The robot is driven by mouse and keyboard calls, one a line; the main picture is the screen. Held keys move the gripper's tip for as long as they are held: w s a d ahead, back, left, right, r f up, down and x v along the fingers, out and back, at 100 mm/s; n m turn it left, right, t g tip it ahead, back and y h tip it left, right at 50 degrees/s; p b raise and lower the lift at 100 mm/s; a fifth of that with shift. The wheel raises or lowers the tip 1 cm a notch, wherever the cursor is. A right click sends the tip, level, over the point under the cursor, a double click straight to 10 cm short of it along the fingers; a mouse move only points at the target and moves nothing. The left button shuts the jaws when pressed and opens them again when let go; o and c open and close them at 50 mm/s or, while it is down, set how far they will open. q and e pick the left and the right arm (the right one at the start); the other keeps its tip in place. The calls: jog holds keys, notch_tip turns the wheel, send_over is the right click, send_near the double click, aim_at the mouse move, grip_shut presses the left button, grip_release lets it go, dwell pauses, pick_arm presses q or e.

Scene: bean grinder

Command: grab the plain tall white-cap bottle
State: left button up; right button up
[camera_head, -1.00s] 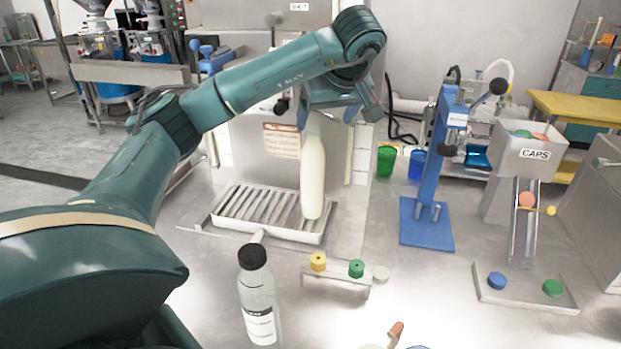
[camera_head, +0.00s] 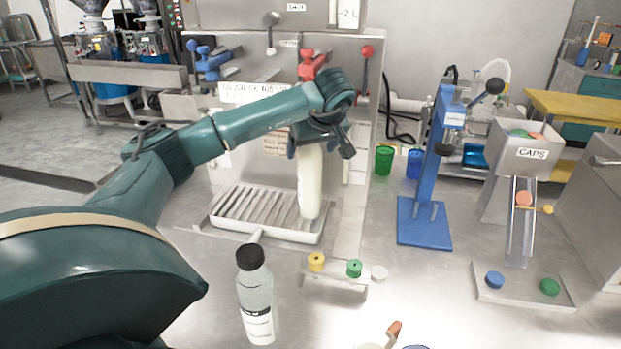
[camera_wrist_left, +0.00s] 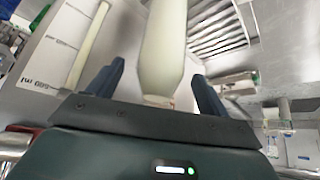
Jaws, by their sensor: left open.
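A plain tall whitish bottle (camera_head: 310,188) stands upright at the right end of the drip tray. Its top is hidden behind my left gripper (camera_head: 320,150) in the head view. In the left wrist view the bottle (camera_wrist_left: 165,45) reaches in between the two dark fingers of my left gripper (camera_wrist_left: 158,69), with its narrow end toward the palm. The gripper is open, with a gap visible on each side of the bottle's narrow end. I cannot clearly make out the cap's colour. My right gripper is in neither view.
A black-capped clear bottle (camera_head: 256,298) stands in front of the drip tray (camera_head: 262,229). A small rack (camera_head: 335,280) with yellow, green and white caps is to its right. A blue press (camera_head: 424,215) stands further right, beside the caps dispenser (camera_head: 520,150). Steel counter lies clear between them.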

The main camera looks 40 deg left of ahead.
pick_arm(q)
jog(key=shift+c, duration=0.5)
jog(key=shift+r, duration=0.1)
grip_shut()
